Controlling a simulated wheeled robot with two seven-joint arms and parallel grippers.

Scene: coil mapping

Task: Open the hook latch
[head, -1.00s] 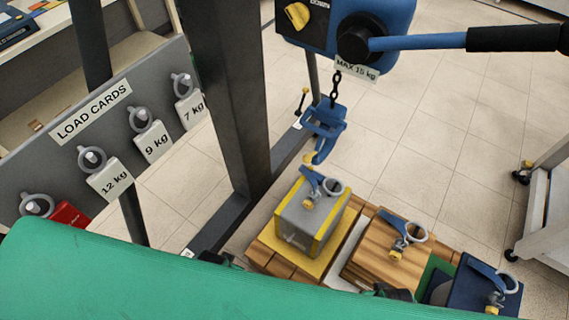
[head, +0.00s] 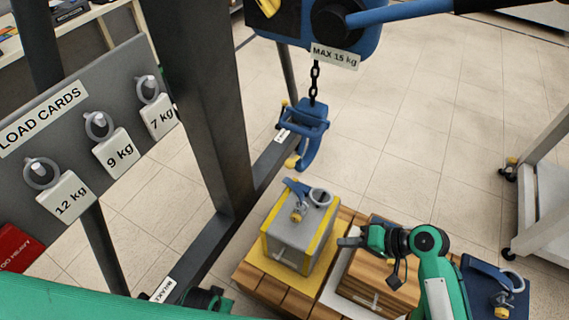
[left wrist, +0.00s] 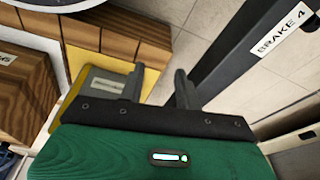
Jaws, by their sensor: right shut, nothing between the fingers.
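The blue hook (head: 307,145) hangs from a chain under the blue hoist, with a small yellow tip (head: 292,162) at its lower left, probably part of the latch. Whether the latch is open is too small to tell. My right gripper (head: 350,242) is shut and empty, below and right of the hook, beside the grey yellow-edged load and above the wooden load. My left gripper (left wrist: 160,82) shows two dark fingers standing apart with nothing between them. It is low, near the yellow-edged load and a dark frame beam.
The grey load (head: 298,230) with a ring stands on a wooden pallet (head: 262,283). A wooden load (head: 372,285) and a dark blue load (head: 490,290) stand to its right. A dark post (head: 205,110) and the load card board (head: 60,170) are left. Floor right of the hook is clear.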

